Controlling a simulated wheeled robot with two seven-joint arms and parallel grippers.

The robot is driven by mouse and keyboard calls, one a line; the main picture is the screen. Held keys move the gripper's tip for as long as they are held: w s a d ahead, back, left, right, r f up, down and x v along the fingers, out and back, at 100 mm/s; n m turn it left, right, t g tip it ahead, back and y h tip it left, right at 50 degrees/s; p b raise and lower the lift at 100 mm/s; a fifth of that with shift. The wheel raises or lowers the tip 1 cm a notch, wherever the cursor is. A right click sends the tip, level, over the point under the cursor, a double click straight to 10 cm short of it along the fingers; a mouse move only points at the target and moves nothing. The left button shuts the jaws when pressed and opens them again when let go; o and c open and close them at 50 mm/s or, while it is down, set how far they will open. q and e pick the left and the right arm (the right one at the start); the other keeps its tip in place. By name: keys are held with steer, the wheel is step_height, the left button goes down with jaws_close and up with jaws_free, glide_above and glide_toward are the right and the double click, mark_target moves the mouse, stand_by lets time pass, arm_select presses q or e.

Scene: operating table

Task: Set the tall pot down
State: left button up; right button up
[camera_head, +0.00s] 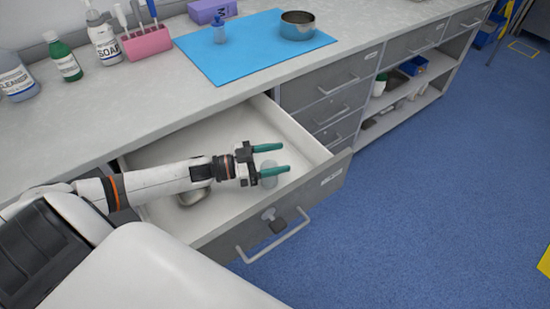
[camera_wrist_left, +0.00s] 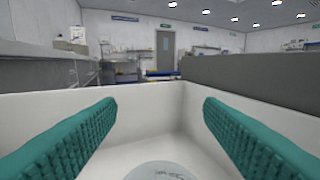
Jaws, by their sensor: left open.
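A pale grey, round-topped vessel (camera_head: 269,175), which I take for the tall pot, stands in the open drawer near its front right corner. Its round top (camera_wrist_left: 168,171) also shows at the bottom of the left wrist view. My left gripper (camera_head: 285,158) is open, with its two green fingers spread level over the vessel. In the left wrist view a wide gap lies between the fingers (camera_wrist_left: 160,102), with nothing gripped. The vessel's lower part is partly hidden by the gripper. My right gripper is not in view.
The open drawer (camera_head: 338,170) has raised walls around the gripper. A metal bowl (camera_head: 194,197) lies in it, partly under my arm. On the counter, a blue mat (camera_head: 225,65) bears a metal pot (camera_head: 297,27) and a blue bottle (camera_head: 219,32). Soap and cleanser bottles stand left.

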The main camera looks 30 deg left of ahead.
arm_select(q)
steer(key=v, duration=0.7)
steer(key=shift+s+a+r, duration=0.2)
steer(key=shift+a+r, duration=0.05)
